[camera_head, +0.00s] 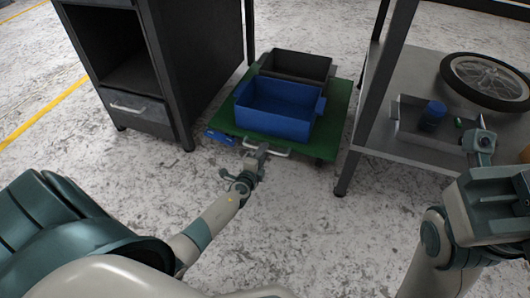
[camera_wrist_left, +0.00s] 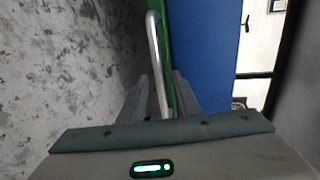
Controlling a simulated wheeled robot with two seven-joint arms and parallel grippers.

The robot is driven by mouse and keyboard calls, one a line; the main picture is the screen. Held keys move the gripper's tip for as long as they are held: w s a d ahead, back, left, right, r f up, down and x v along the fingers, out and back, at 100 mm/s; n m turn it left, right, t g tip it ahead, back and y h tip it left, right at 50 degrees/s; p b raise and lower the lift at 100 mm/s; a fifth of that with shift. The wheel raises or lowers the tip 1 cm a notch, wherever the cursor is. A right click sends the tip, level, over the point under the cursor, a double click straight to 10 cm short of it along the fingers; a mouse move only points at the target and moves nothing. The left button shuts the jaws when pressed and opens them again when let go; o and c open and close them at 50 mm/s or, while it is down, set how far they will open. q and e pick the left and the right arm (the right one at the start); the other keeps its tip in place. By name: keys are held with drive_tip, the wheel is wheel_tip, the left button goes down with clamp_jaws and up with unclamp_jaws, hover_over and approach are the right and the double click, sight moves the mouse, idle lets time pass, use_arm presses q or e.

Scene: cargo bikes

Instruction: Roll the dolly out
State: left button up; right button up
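The green dolly (camera_head: 335,108) is low on the floor between a dark cabinet and a metal table. It carries a blue bin (camera_head: 280,108) in front and a black bin (camera_head: 298,66) behind. Its silver handle (camera_head: 268,149) is at the near edge; it also shows in the left wrist view (camera_wrist_left: 156,50). My left gripper (camera_head: 262,150) is at this handle. In the left wrist view the bar runs between its close-set fingers (camera_wrist_left: 162,90), which look shut on it. My right gripper (camera_head: 482,150) is raised in front of the table, and its fingers are not clear.
The dark cabinet (camera_head: 165,80) stands close on the dolly's left. The metal table (camera_head: 415,75) stands on its right, with a leg near the dolly; its lower shelf holds a wheel (camera_head: 487,80) and a tray (camera_head: 408,118). The floor in front (camera_head: 300,215) is open.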

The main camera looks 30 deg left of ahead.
use_arm(q)
drive_tip(key=shift+x, duration=1.1)
clamp_jaws()
